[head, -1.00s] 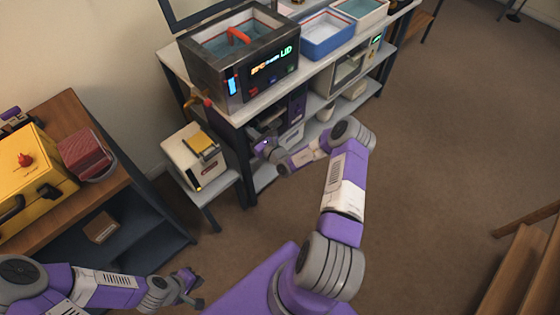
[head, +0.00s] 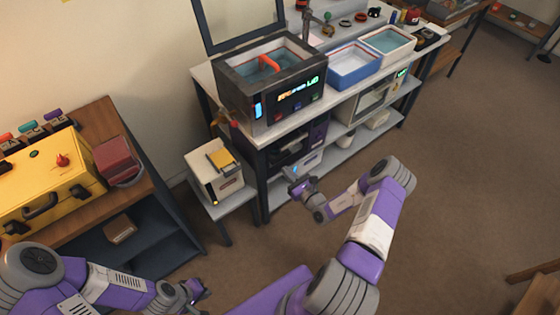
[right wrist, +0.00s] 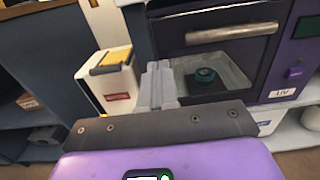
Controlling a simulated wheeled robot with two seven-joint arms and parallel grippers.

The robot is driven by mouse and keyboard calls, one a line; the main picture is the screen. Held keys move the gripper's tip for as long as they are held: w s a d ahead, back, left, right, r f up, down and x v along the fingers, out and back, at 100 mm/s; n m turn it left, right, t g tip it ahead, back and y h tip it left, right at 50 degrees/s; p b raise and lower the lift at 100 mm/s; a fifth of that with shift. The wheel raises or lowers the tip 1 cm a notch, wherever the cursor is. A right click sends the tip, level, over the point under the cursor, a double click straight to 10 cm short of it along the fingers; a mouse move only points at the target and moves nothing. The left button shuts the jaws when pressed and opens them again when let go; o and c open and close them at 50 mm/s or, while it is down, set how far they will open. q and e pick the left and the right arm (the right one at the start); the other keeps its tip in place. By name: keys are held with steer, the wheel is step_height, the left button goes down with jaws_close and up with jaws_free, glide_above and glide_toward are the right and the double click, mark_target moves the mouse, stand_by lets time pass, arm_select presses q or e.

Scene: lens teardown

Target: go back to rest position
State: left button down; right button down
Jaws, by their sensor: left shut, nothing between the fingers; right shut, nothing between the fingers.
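My right gripper (head: 300,182) is in front of the shelving under the bench in the head view, away from any object. In the right wrist view its fingers (right wrist: 158,82) are together and empty, in front of the purple oven. My left gripper (head: 194,290) is low at the left of the head view, over the floor near the dark cabinet, small and shut with nothing in it. The purple oven (right wrist: 215,45) has a metal handle, and a small dark round part with a teal top (right wrist: 205,77) shows behind its window.
A metal ultrasonic-style tank (head: 237,85), a blue tray (head: 353,70) and a white tray (head: 413,43) stand on the bench. A white box with a yellow top (head: 213,183) sits on a low stand. A yellow case (head: 40,190) is on the left cabinet.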

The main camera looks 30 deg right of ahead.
steer(key=shift+s+d, duration=0.15)
steer(key=shift+s, duration=1.35)
steer(key=s+a+n+g+y, duration=0.2)
steer(key=a+n+g+y, duration=0.5)
steer(key=a, duration=0.7)
steer(key=s+a+f+n+g+y, duration=0.1)
steer(key=s+a+n+g+y, duration=0.45)
steer(key=s+a, duration=0.35)
steer(key=s+a+f+n+g+h, duration=0.2)
steer(key=s+f+n+g+h, duration=0.2)
steer(key=s+n+g+h, duration=0.65)
steer(key=w+n+t, duration=0.1)
steer(key=n+t, duration=0.1)
steer(key=n, duration=0.1)
steer(key=w+n+t, duration=0.1)
steer(key=n, duration=0.2)
steer(key=w+r+n+t, duration=0.1)
steer(key=n+t, duration=0.1)
steer(key=n, duration=0.1)
steer(key=shift+w+a+t+y, duration=0.25)
steer(key=shift+a+t+y, duration=0.05)
steer(key=shift+a, duration=0.05)
steer(key=shift+d, duration=0.15)
